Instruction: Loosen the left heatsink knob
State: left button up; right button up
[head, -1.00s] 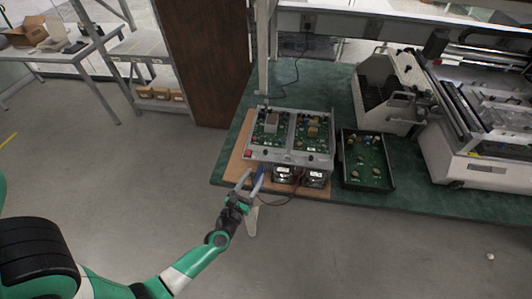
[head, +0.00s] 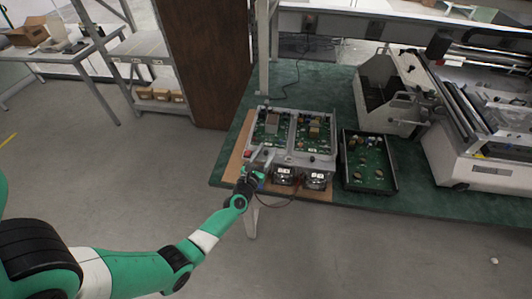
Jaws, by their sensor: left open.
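An open metal chassis (head: 291,137) holds two green circuit boards side by side on the green bench. Its front edge faces my arm. A small dark knob (head: 311,158) shows on the front edge at the right. The left heatsink knob cannot be made out; the area around my left gripper is small and partly covered by it. My left gripper (head: 261,156) is open with its fingers at the chassis's front left corner. Whether the fingers touch anything cannot be told. My right gripper is not in view.
Two fan-like units (head: 285,176) sit below the chassis front, just right of my gripper. A black tray (head: 395,180) with a green board stands to the right. A grey slotted rack (head: 372,90) and a large machine (head: 475,150) fill the bench's right side.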

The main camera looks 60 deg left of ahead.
pick_arm(q)
jog(key=shift+c, duration=0.4)
grip_shut()
